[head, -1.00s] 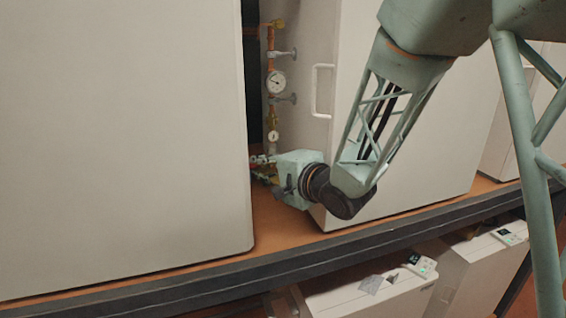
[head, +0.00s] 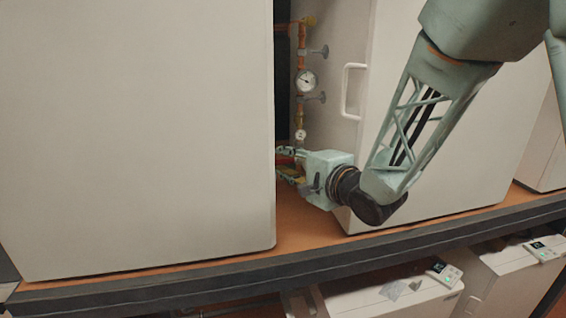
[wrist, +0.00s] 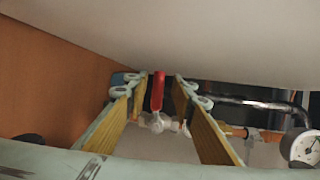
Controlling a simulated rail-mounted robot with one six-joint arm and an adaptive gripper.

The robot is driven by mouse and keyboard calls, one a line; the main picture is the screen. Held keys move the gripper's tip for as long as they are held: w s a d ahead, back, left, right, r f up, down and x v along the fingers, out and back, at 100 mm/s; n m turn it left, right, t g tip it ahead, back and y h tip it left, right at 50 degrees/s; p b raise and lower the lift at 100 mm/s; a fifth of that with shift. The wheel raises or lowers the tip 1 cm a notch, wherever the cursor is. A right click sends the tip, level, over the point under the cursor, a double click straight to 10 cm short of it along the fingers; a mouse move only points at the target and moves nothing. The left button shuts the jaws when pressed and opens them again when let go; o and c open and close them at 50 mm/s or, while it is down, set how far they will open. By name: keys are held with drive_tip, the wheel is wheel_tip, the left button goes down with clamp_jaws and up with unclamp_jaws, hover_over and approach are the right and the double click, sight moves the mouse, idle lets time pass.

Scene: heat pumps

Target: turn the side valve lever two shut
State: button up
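A red lever (wrist: 157,92) on a valve fitting (wrist: 160,122) shows in the wrist view. It stands between the two fingers of my gripper (wrist: 157,85). The fingers, with yellow inner faces, are open on either side of it, with a visible gap at each side. In the head view my gripper (head: 288,165) reaches into the gap between two big cabinets, low beside the copper pipe (head: 301,112). A little red shows between the fingers there. The left cabinet's edge partly hides the fingertips, and the valve body is hard to make out in the head view.
White cabinets stand left (head: 130,130) and right (head: 440,150) of the narrow gap. A larger gauge (head: 306,82) and a smaller one (head: 300,135) sit on the pipe above my gripper. The right cabinet has a handle (head: 351,92). The orange shelf (head: 305,228) in front is clear.

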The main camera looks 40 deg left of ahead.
drive_tip(key=shift+d, duration=0.15)
drive_tip(key=v, duration=1.1)
drive_tip(key=shift+d, duration=0.3)
drive_tip(key=shift+s+r, duration=0.1)
drive_tip(key=shift+c, duration=0.7)
drive_tip(key=shift+c, duration=0.8)
drive_tip(key=shift+s+a, duration=0.1)
drive_tip(key=shift+s+a, duration=0.25)
drive_tip(key=shift+s, duration=0.1)
